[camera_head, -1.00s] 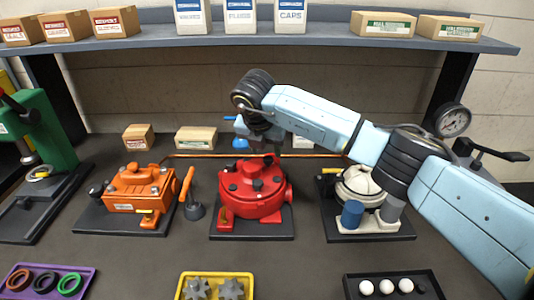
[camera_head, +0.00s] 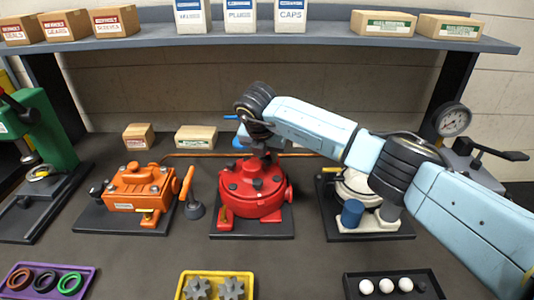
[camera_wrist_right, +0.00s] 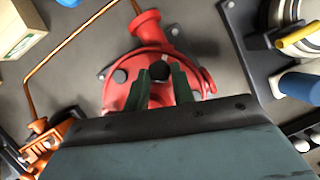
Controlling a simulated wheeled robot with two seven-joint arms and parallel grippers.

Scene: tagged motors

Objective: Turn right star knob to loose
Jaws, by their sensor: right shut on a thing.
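The red motor (camera_head: 247,203) stands on a dark base plate at the middle of the bench, with several dark knobs or bolt heads on its round top. My right gripper (camera_wrist_right: 160,82) points down over the top of the motor in the right wrist view. Its two dark green fingers are shut on a black knob (camera_wrist_right: 160,70), the held part that shows between the tips. In the head view my right gripper (camera_head: 264,152) partly hides the motor's rear top. The knob's star shape and turn position cannot be told.
An orange motor (camera_head: 140,189) stands on the left, with an orange-handled tool (camera_head: 189,187) between it and the red one. A cream motor (camera_head: 358,188) is on the right under my arm. A yellow tray (camera_head: 216,275) with gears lies in front.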

